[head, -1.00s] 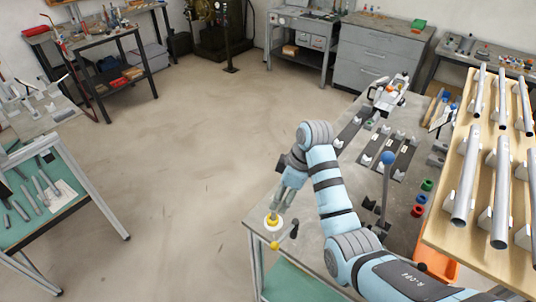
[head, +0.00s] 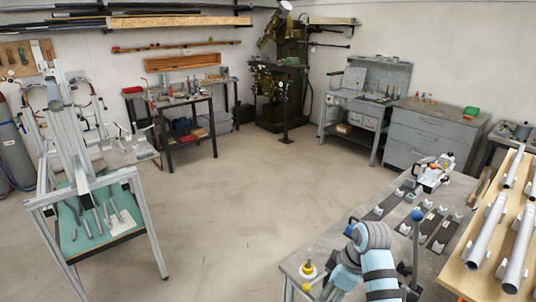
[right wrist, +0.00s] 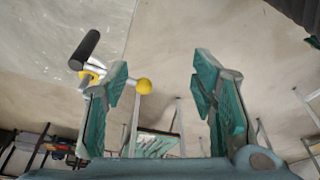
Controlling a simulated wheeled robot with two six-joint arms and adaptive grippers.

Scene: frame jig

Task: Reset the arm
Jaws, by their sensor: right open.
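My right arm shows at the bottom right of the head view, over the grey workbench (head: 312,262). Its gripper is not clearly visible there. In the right wrist view my right gripper (right wrist: 165,95) is open, with two teal-padded fingers spread wide and nothing between them. A clamp (right wrist: 88,70) with a black handle and a yellow ball knob stands beside and partly behind the left finger. In the head view, a yellow-and-white fixture (head: 308,270) sits at the bench's near left corner. My left gripper is not in view.
Grey rails with white blocks (head: 440,235) and a white-and-orange device (head: 433,172) lie on the bench. A wooden rack of metal tubes (head: 480,278) stands at right. A green-topped table (head: 80,244) with a metal frame stands at left. The floor between is clear.

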